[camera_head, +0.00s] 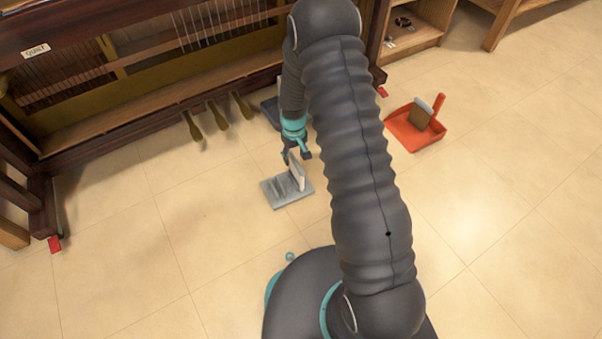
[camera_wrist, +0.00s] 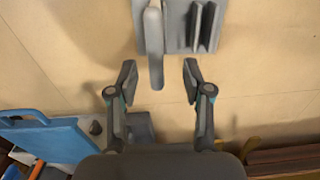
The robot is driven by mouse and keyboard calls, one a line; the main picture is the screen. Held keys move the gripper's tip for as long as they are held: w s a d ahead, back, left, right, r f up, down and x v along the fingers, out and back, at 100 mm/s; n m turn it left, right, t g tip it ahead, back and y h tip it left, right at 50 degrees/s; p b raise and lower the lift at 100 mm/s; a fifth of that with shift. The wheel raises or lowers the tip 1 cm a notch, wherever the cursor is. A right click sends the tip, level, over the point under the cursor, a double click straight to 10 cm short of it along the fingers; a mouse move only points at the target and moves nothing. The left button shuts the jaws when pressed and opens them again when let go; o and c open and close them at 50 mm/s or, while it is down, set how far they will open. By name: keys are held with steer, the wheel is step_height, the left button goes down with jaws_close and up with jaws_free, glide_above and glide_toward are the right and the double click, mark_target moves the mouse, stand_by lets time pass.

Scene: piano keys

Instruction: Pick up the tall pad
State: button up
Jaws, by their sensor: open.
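The tall pad (camera_head: 297,172) is pale and thin and stands on edge in a flat grey holder (camera_head: 272,195) on the floor. In the wrist view the tall pad (camera_wrist: 154,45) reaches down from the holder (camera_wrist: 178,35), and its near end lies between the fingertips in the picture. My gripper (camera_wrist: 159,79) is open, one finger to each side of the pad's end, with visible gaps on both sides. In the head view my gripper (camera_head: 297,156) is at the pad's upper end; I cannot tell if it touches. Shorter dark upright pieces (camera_wrist: 206,25) stand beside the pad.
An opened piano (camera_head: 100,60) stands behind, with its pedals (camera_head: 218,116) jutting out. A dark tray (camera_head: 270,112) lies behind my gripper. A red dustpan (camera_head: 407,130) lies right. A blue object (camera_wrist: 55,138) is lower left in the wrist view. Front-left floor is clear.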

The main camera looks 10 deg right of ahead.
mark_target(296, 161)
steer(key=shift+w+d+f+b, duration=0.15)
steer(key=shift+f+b, duration=0.1)
steer(key=shift+f, duration=1.45)
steer(key=shift+w+d+f+b, duration=0.1)
steer(key=shift+f+b, duration=0.15)
steer(key=shift+f, duration=1.45)
jaws_close()
